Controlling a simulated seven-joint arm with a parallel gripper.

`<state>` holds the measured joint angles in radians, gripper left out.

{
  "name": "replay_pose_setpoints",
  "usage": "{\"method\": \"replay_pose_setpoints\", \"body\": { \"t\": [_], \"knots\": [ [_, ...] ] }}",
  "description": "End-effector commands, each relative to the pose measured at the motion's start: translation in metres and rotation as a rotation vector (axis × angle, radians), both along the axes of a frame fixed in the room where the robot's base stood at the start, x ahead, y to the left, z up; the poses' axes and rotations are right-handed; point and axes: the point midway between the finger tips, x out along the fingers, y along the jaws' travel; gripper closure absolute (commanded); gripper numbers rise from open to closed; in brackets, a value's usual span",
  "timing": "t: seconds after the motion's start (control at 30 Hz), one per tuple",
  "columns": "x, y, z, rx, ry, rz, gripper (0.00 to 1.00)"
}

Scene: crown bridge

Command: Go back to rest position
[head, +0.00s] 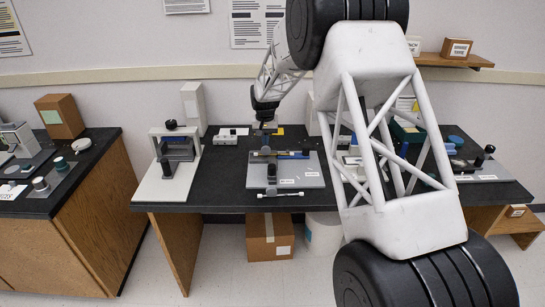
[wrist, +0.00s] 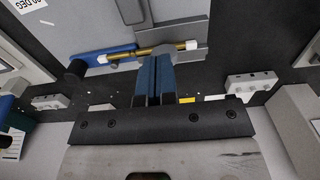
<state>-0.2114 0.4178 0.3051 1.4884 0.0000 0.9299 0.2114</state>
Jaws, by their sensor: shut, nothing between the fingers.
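My gripper (wrist: 153,84) is shut and empty in the wrist view, with its blue fingers pressed together. Its tips lie in front of a brass rod with white ends (wrist: 153,50); I cannot tell the exact gap. A blue-handled part (wrist: 103,56) sits beside the rod. In the head view my gripper (head: 265,125) is small, above the rear of the grey fixture plate (head: 312,172) on the black bench. The rod and blue handle show there only as a small blue and yellow bar (head: 290,154).
A white-framed press (head: 168,188) stands left of the fixture. A white block with holes (head: 230,135) lies behind it. Another dark-topped bench (head: 92,165) is at the far left. A cardboard box (head: 258,238) stands under the bench. My arm hides the bench's right part.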

Motion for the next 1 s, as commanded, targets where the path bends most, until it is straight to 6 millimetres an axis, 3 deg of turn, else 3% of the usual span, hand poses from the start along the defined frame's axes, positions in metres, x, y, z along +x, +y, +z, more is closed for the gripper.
{"method": "replay_pose_setpoints", "body": {
  "t": [0.37,0.53,0.77,1.0],
  "knots": [
    [-0.001,-0.001,0.001,0.0,0.0,0.0,1.0],
    [-0.007,-0.005,0.011,0.001,-0.004,-0.001,1.0],
    [-0.034,-0.022,0.045,0.003,-0.018,-0.003,1.0],
    [-0.079,-0.048,0.091,0.006,-0.039,-0.004,1.0]
  ]
}}
